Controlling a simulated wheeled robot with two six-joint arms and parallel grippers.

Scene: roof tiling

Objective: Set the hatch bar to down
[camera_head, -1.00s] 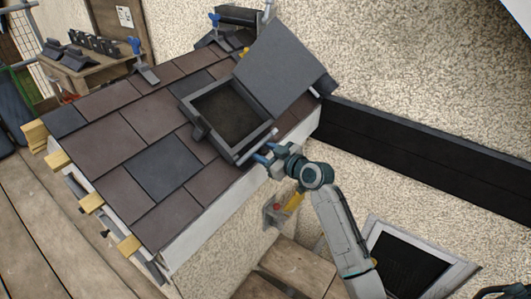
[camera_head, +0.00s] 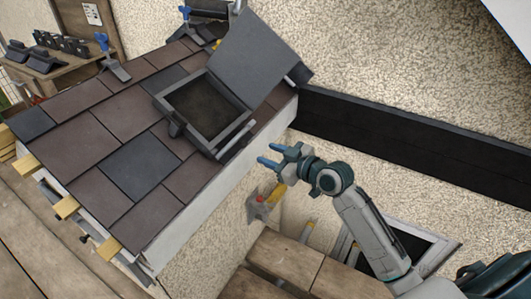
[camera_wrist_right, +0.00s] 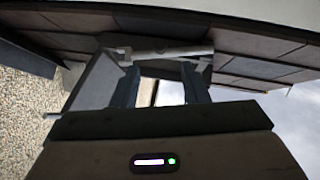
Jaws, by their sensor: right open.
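The roof hatch has a dark square frame (camera_head: 172,126) set in the tiles, and its grey lid (camera_head: 250,62) stands tilted open at the back right. The light grey hatch bar (camera_head: 236,138) lies along the frame's near right side; I cannot tell whether it counts as up or down. My right gripper (camera_head: 267,154) is open and empty, to the right of the bar and apart from it, just off the roof's white edge. In the right wrist view, the bar (camera_wrist_right: 168,50) shows beyond the open fingers (camera_wrist_right: 158,80). My left gripper is not in view.
Brown and grey tiles (camera_head: 140,165) cover the roof, with a white side board (camera_head: 215,195). A dark beam (camera_head: 400,135) runs along the pebbled wall at right. A wooden bench (camera_head: 60,75) with tile pieces stands at back left. Wooden planks lie below.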

